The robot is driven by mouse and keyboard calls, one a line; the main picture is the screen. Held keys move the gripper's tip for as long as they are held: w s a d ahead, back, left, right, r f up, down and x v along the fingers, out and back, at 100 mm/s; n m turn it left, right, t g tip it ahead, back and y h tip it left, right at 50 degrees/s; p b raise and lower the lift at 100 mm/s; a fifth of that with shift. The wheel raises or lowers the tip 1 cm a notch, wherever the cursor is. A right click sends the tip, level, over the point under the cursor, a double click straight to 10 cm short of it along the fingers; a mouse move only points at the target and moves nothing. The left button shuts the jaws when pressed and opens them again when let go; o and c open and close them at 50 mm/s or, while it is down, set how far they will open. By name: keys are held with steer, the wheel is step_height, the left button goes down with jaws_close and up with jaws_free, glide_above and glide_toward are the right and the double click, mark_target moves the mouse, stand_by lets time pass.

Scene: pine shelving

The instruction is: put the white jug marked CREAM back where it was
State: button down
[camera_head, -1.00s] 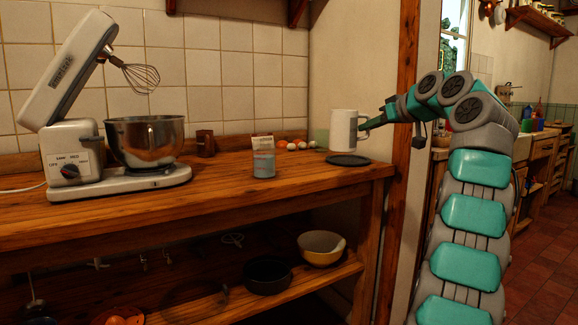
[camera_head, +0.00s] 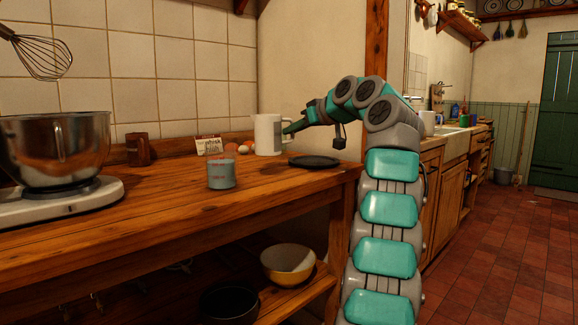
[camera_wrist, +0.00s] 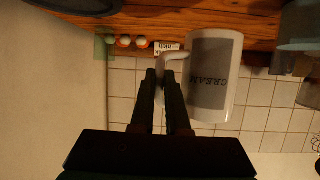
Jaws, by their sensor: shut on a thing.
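The white jug (camera_head: 268,136) is upright at the back right of the wooden counter, left of and behind a dark round plate (camera_head: 314,161) in the head view. My gripper (camera_head: 288,130) comes from the right and is shut on the jug's handle. In the wrist view, where the picture is upside down, the jug (camera_wrist: 212,105) shows its grey panel with CREAM, and my gripper's fingers (camera_wrist: 164,78) close on its handle. I cannot tell whether the jug's base touches the counter.
A blue-grey tin (camera_head: 222,174) stands nearer the front, with a printed card (camera_head: 208,145) behind it. Eggs (camera_head: 243,149) lie by the wall, left of the jug. A mixer bowl (camera_head: 55,145) and brown cup (camera_head: 138,149) are further left. A yellow bowl (camera_head: 287,263) sits below.

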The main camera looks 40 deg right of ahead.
steer(key=shift+f+b, duration=2.35)
steer(key=shift+f, duration=0.8)
steer(key=shift+r, duration=0.1)
steer(key=c, duration=0.9)
jaws_free()
steer(key=shift+r, duration=0.1)
steer(key=v, duration=1.2)
